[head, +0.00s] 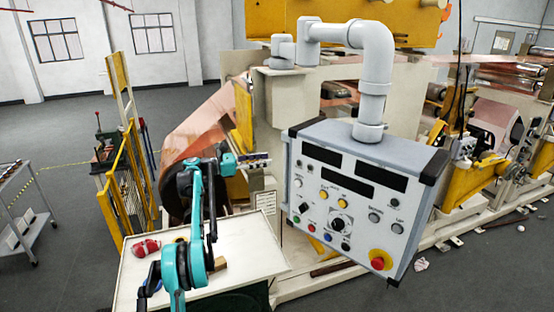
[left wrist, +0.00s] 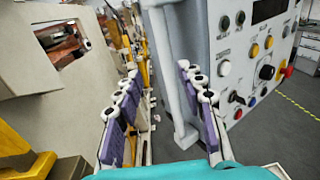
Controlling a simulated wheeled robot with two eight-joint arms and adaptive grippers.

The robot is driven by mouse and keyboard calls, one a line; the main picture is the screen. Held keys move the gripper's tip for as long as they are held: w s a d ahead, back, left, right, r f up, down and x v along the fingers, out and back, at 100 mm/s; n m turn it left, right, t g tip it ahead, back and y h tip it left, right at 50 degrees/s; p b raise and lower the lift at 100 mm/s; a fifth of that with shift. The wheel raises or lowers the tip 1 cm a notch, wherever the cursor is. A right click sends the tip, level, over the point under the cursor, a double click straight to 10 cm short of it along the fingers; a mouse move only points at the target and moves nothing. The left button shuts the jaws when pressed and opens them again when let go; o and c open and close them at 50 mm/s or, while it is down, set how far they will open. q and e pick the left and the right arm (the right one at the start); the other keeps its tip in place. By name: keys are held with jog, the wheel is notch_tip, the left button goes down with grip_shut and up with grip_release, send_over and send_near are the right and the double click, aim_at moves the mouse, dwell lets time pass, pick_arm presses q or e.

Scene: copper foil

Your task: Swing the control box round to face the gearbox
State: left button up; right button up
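The control box (head: 355,195) is a grey panel with dark displays, knobs, buttons and a red emergency stop. It hangs from a thick grey pipe arm (head: 376,75), its panel turned toward me. My left gripper (head: 256,161) is at the box's left side. In the left wrist view the gripper (left wrist: 162,108) has its purple-padded fingers apart. A pale upright handle bar (left wrist: 165,75) on the side of the control box (left wrist: 235,60) shows between and beyond the fingers; I cannot tell whether they touch it. I cannot tell which machine part is the gearbox. My right gripper is out of view.
A pale table (head: 225,262) with a red-and-white item (head: 146,248) stands below my left arm. Yellow railings (head: 118,190) and a grey cart (head: 38,215) are at left. The copper-foil machine (head: 480,185) fills the space behind the box. Open floor lies at lower right.

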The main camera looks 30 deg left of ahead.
pick_arm(q)
jog(key=shift+v, duration=1.4)
jog(key=c, duration=0.4)
jog(key=shift+f+b, duration=0.35)
jog(key=shift+f, duration=0.05)
jog(key=c, duration=0.5)
notch_tip(320, 180, down, 10)
jog(key=s+n+t+y+b, duration=0.2)
jog(key=y+b, duration=0.1)
jog(key=b, duration=0.7)
jog(key=shift+d+n+y, duration=0.4)
jog(key=n+t+y+b, duration=0.2)
jog(key=n+y+b, duration=0.25)
jog(key=b, duration=0.55)
send_near(284, 209)
jog(key=shift+m+y, duration=0.35)
jog(key=shift+m, duration=0.1)
jog(key=w, duration=0.4)
jog(key=w+d, duration=0.1)
jog(key=w, duration=0.1)
jog(key=shift+w+d+p, duration=0.1)
jog(key=shift+w+p, duration=0.25)
